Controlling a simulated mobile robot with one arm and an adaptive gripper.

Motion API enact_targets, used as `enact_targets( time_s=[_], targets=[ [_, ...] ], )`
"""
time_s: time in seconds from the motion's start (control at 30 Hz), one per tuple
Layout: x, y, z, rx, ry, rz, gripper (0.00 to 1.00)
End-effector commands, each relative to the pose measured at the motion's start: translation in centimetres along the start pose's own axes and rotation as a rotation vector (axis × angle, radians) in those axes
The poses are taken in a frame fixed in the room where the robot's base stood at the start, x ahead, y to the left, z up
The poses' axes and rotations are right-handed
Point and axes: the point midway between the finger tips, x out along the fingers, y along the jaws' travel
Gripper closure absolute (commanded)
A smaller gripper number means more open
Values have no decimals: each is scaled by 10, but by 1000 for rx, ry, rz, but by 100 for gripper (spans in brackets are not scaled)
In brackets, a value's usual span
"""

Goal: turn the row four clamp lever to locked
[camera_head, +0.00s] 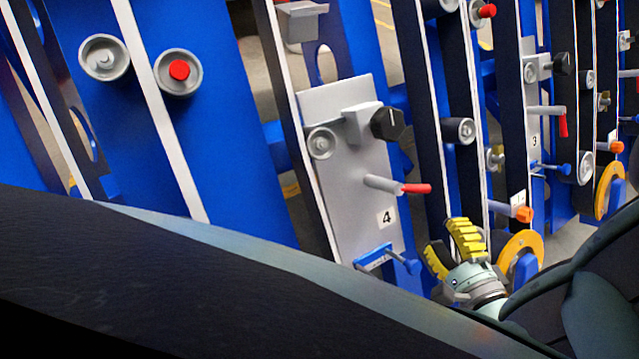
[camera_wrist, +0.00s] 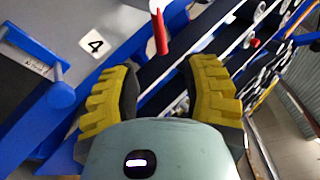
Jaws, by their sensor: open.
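The row four clamp lever (camera_head: 415,188) has a red tip on a grey pivot and sticks out from a grey panel (camera_head: 340,215) marked 4, pointing right in the head view. In the wrist view the red lever (camera_wrist: 160,32) shows at the top, beyond my fingers. My gripper (camera_head: 450,250) has yellow ribbed fingers. They are open and empty, below and right of the lever, apart from it. The open fingers also show in the wrist view (camera_wrist: 157,95), with the number 4 label (camera_wrist: 95,42) to their left.
A black knob (camera_head: 388,124) sits above the lever. A blue handle (camera_head: 375,257) on the panel's lower end is close to my gripper's left. An orange ring (camera_head: 520,255) is right of my gripper. Another panel marked 3 (camera_head: 535,110) stands farther right.

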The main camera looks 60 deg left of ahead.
Motion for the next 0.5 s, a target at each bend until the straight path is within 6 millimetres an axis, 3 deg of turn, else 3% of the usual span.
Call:
enact_targets(
  time_s=[0.5],
  targets=[
    [87, 1, 4, 1, -13, 1, 55]
  ],
)
